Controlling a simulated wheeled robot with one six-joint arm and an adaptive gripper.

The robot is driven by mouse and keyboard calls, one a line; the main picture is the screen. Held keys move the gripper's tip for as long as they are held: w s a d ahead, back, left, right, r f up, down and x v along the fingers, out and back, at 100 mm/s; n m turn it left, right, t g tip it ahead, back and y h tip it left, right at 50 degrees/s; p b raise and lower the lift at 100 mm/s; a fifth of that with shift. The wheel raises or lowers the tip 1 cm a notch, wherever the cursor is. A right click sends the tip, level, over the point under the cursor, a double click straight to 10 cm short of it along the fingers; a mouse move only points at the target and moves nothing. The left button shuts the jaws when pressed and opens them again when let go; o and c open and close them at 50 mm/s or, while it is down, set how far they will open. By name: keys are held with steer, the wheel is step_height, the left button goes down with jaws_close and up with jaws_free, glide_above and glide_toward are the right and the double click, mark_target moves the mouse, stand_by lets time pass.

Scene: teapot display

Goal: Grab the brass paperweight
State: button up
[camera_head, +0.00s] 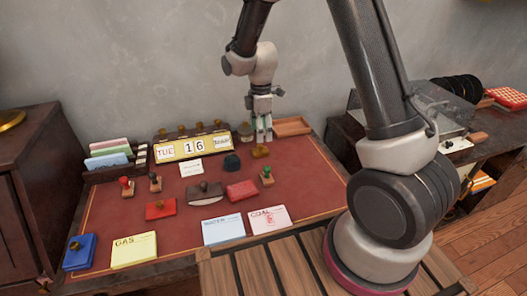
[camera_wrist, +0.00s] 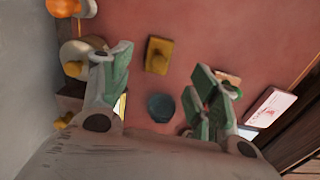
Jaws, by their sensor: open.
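The brass paperweight (camera_head: 260,151) is a small yellow-gold block on the red desk top, toward the back right. In the wrist view the paperweight (camera_wrist: 159,54) shows from above with a small knob, clear of both fingers and higher in the picture than the gap's middle. My gripper (camera_head: 264,140) points down just above it in the head view. In the wrist view my gripper (camera_wrist: 165,95) has its two green-padded fingers wide apart with nothing held between them. The exact height gap is hard to tell.
A dark teal domed object (camera_head: 232,161) stands just left of the paperweight, and it also shows between the fingers (camera_wrist: 160,107). A green-handled stamp (camera_head: 267,175) and red block (camera_head: 242,190) are in front. A calendar (camera_head: 190,147) and wooden tray (camera_head: 292,126) stand behind.

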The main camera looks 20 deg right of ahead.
mark_target(260, 145)
steer(key=shift+f+n, duration=0.25)
steer(key=shift+n, duration=0.05)
steer(key=f, duration=0.7)
steer(key=shift+a+f, duration=0.2)
steer(key=shift+a, duration=0.1)
jaws_close()
